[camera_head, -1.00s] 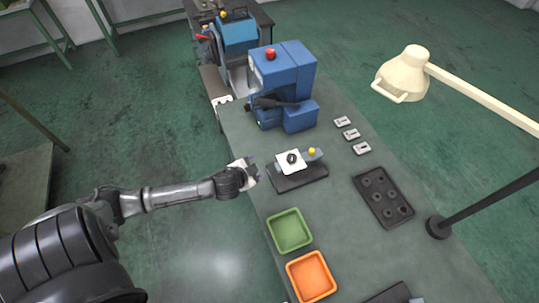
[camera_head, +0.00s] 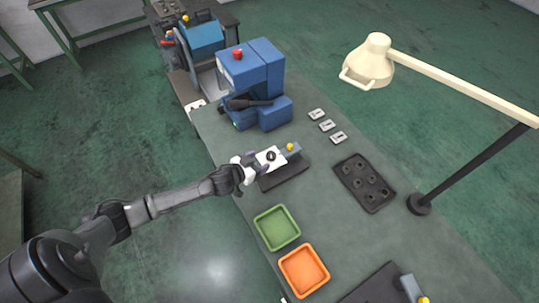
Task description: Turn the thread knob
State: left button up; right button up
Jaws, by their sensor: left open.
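A small fixture with a dark base (camera_head: 285,175) stands on the workbench. It carries a white plate with a round black knob (camera_head: 271,156) on it, and a yellow button (camera_head: 290,147) to its right. I take the black knob for the thread knob. My left gripper (camera_head: 260,163) comes in from the left and is open. Its fingers are at the left edge of the white plate, close to the knob. I cannot tell whether they touch the plate. My right gripper is not in view.
A blue machine (camera_head: 252,80) with a red button stands behind the fixture. A green tray (camera_head: 258,222) and an orange tray (camera_head: 284,263) are in front. A black holed tray (camera_head: 347,172), several small grey parts (camera_head: 327,125) and a lamp (camera_head: 369,62) are to the right.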

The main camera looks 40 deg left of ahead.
aim_at(270, 155)
pick_arm(q)
jog(key=x, duration=0.5)
jog(key=shift+x, duration=0.85)
jog(key=shift+c, duration=0.3)
jog(key=c, duration=0.8)
jog(key=shift+a, duration=0.1)
jog(key=shift+c, duration=0.2)
